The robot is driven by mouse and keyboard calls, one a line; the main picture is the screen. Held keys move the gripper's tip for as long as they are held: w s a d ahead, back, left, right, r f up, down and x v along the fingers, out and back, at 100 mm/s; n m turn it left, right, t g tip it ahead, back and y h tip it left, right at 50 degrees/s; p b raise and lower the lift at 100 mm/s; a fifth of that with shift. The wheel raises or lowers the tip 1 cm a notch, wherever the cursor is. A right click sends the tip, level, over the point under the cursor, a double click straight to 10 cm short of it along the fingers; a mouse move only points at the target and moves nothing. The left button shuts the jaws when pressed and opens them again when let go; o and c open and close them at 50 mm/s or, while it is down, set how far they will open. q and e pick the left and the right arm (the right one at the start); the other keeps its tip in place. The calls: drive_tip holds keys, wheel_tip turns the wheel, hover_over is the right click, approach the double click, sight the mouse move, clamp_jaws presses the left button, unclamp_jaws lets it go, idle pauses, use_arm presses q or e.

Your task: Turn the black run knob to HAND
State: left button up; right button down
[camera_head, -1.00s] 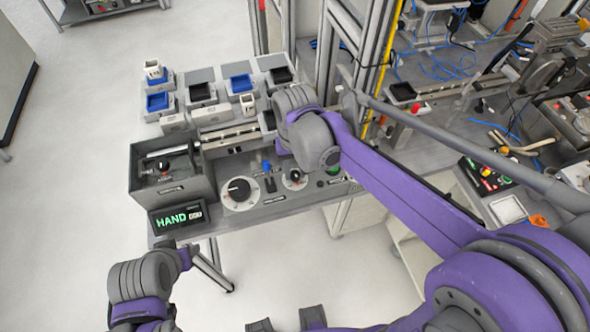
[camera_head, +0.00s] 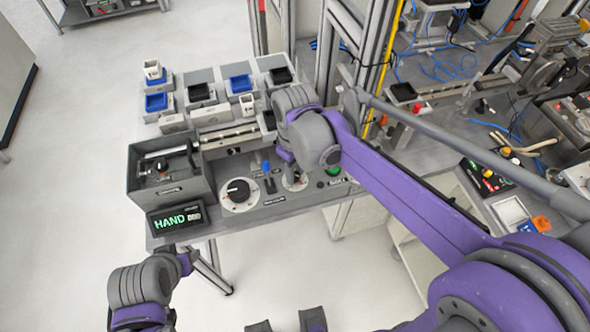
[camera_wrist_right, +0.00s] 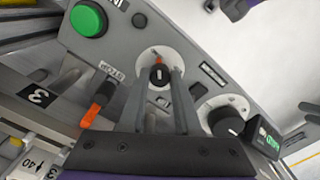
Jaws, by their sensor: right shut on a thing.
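The black run knob (camera_wrist_right: 160,74) sits on a round white dial with an orange-red mark at its edge, seen in the wrist view. My right gripper (camera_wrist_right: 161,80) is shut on this knob, one finger on each side. In the head view the dial (camera_head: 295,183) is partly hidden by my right wrist. The display (camera_head: 178,219) at the panel's left end reads HAND in green.
A green button (camera_wrist_right: 88,19) is on the other side. A grey open box (camera_head: 170,173) stands behind the display. Floor in front is clear.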

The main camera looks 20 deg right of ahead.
sight(296, 175)
idle(0.5)
drive_tip(key=c, duration=0.6)
unclamp_jaws()
wheel_tip(296, 175, up, 11)
drive_tip(key=shift+p, duration=0.35)
drive_tip(key=shift+s+f, duration=0.1)
drive_tip(key=s+d+f+m+t, duration=0.2)
drive_tip(key=s+d+f+m, duration=0.1)
drive_tip(key=s+f, duration=0.3)
drive_tip(key=s+d+f+m+t, duration=0.3)
drive_tip(key=s+f+m, duration=0.1)
drive_tip(key=s+f, duration=0.2)
drive_tip(key=shift+s+d+f+t, duration=0.25)
drive_tip(key=shift+s+f+t, duration=0.05)
drive_tip(key=shift+s, duration=0.25)
